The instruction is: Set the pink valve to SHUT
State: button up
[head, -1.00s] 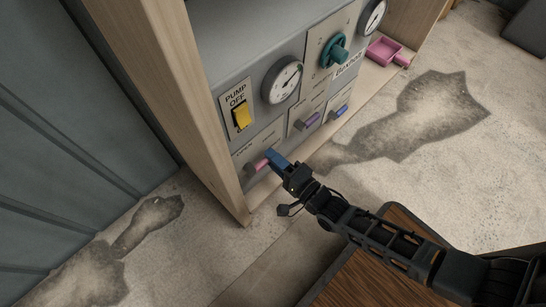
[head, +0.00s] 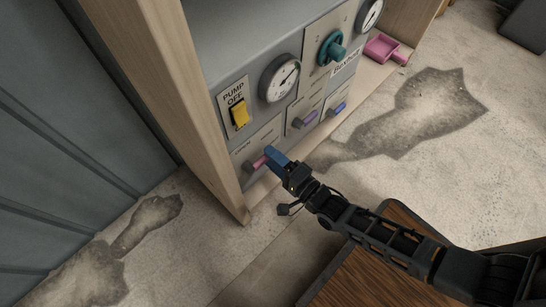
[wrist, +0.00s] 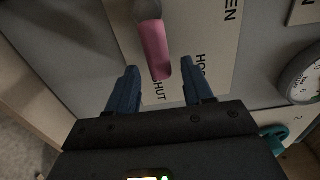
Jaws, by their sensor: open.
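The pink valve handle (head: 258,162) is on the lower left plate of the grey panel, below the PUMP OFF switch. In the wrist view the pink handle (wrist: 155,50) runs from a grey pivot at the top down towards the word SHUT, partly covering the plate's lettering. Letters ending in EN show at the upper right of that plate. My gripper (head: 271,154) is at the handle in the head view, its blue fingers hiding part of it. In the wrist view my gripper (wrist: 159,77) is open, one finger either side of the handle's free end, with gaps visible.
A yellow switch (head: 239,114), a gauge (head: 280,79) and a teal valve (head: 331,49) are higher on the panel. Purple (head: 305,119) and blue (head: 337,110) handles sit to the right. A wooden side post (head: 165,110) stands close on the left.

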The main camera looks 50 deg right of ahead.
jog(key=s+p, duration=0.1)
jog(key=s, duration=0.6)
jog(key=shift+s+p, duration=0.25)
jog(key=shift+p, duration=0.05)
jog(key=s+a+r+n+g, duration=0.2)
jog(key=s+r+n, duration=0.7)
jog(key=r, duration=0.5)
jog(key=s+a+r+n+g, duration=0.1)
jog(key=s+a+r+n, duration=0.1)
jog(key=s+r+n, duration=0.95)
notch_tip(320, 180, up, 33)
jog(key=w+m+p, duration=0.2)
jog(key=p, duration=2.8)
jog(key=shift+w+a, duration=0.2)
jog(key=shift+w, duration=0.2)
jog(key=shift+o, duration=0.5)
